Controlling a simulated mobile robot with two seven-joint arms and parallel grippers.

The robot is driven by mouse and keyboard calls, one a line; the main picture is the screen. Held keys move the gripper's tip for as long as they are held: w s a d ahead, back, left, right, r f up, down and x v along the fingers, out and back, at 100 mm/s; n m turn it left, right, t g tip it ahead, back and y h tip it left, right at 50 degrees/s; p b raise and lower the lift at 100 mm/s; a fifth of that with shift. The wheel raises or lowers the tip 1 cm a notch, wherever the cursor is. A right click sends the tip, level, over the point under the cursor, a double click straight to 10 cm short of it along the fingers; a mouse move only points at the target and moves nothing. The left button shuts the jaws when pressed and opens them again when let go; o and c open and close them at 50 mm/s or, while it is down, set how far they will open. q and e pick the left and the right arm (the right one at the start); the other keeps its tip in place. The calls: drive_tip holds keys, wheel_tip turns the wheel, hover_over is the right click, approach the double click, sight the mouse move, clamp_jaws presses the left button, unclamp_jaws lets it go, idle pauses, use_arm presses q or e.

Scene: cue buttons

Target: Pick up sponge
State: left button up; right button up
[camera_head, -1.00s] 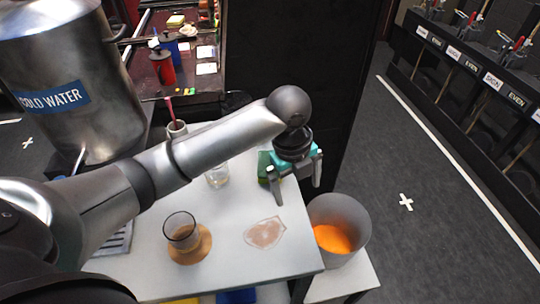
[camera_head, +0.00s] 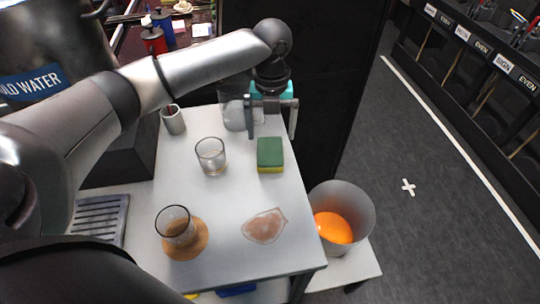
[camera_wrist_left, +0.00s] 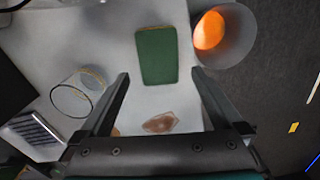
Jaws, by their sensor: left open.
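The sponge (camera_head: 270,155) lies flat on the white table, green on top with a yellow layer below. In the left wrist view the sponge (camera_wrist_left: 157,56) appears beyond the fingertips, roughly in line with the gap between them. My left gripper (camera_head: 271,132) is open and empty, above the table's far end, with its fingers pointing down behind the sponge. In the left wrist view the left gripper (camera_wrist_left: 160,76) has its two fingers wide apart. It does not appear to touch the sponge. My right gripper is not in view.
A clear glass (camera_head: 210,156) stands left of the sponge. A brownish spill (camera_head: 265,226) lies nearer the front. A bin (camera_head: 360,205) with something orange stands right of the white table (camera_head: 225,205).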

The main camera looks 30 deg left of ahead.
sight(270, 150)
use_arm(q)
wheel_tip(270, 150, down, 7)
drive_tip(key=shift+a+r+b, duration=0.1)
drive_tip(key=shift+a+b, duration=0.05)
drive_tip(key=shift+b, duration=0.7)
drive_tip(key=c, duration=1.2)
